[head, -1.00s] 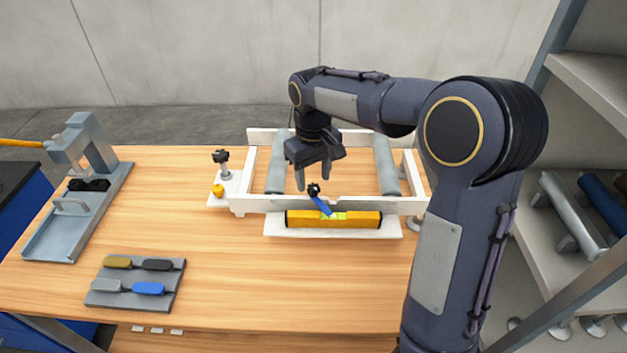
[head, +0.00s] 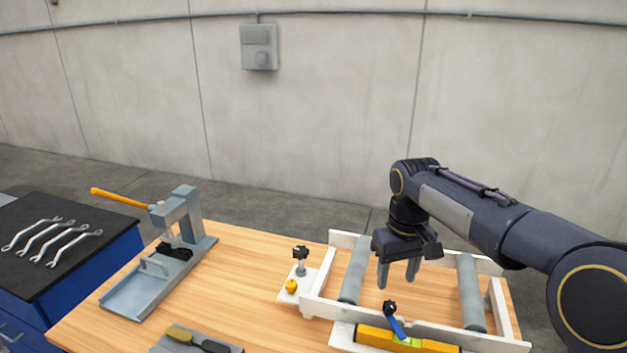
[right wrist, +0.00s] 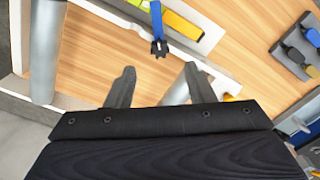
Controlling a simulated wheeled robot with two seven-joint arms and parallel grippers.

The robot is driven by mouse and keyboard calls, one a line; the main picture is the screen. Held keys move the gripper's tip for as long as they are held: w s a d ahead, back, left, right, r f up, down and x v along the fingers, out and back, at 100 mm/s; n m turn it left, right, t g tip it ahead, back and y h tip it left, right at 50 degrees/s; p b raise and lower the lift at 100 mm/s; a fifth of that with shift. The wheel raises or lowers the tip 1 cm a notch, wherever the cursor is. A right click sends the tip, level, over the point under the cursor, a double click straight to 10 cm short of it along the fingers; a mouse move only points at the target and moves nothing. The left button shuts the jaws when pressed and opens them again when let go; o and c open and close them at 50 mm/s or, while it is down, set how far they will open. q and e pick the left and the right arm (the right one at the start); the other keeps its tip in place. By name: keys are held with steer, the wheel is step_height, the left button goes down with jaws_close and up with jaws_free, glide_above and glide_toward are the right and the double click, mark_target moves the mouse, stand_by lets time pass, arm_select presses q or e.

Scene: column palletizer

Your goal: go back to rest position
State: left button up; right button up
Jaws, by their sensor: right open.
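My right gripper (head: 398,274) is open and empty. It points down above the middle of the white roller frame (head: 342,308), between its two grey rollers. Its two spread fingers also show in the right wrist view (right wrist: 150,88), with bare wood and the frame's white rail beyond them. A black knob with a blue lever (head: 396,325) is at the frame's front rail, just in front of the fingers and apart from them. It also appears in the right wrist view (right wrist: 158,30). A yellow level (head: 430,346) lies along the front rail. My left gripper is not in view.
A grey lever press (head: 180,222) with an orange handle stands at the table's left. A grey mat (head: 165,346) with tools is at the front. A blue cabinet (head: 85,270) holds several wrenches. The wood between press and frame (head: 245,280) is clear.

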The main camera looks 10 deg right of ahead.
steer(key=s+m+t+y, duration=0.2)
steer(key=s+t+y, duration=0.1)
steer(key=s, duration=1.1)
steer(key=s+a+f+t, duration=0.1)
steer(key=s+f, duration=0.1)
steer(key=s, duration=0.3)
steer(key=s+a+f+m+t, duration=0.1)
steer(key=s+a+f, duration=0.1)
steer(key=s, duration=0.3)
steer(key=shift+s+f+t+y, duration=0.3)
steer(key=shift+f, duration=0.4)
steer(key=shift+c, duration=0.2)
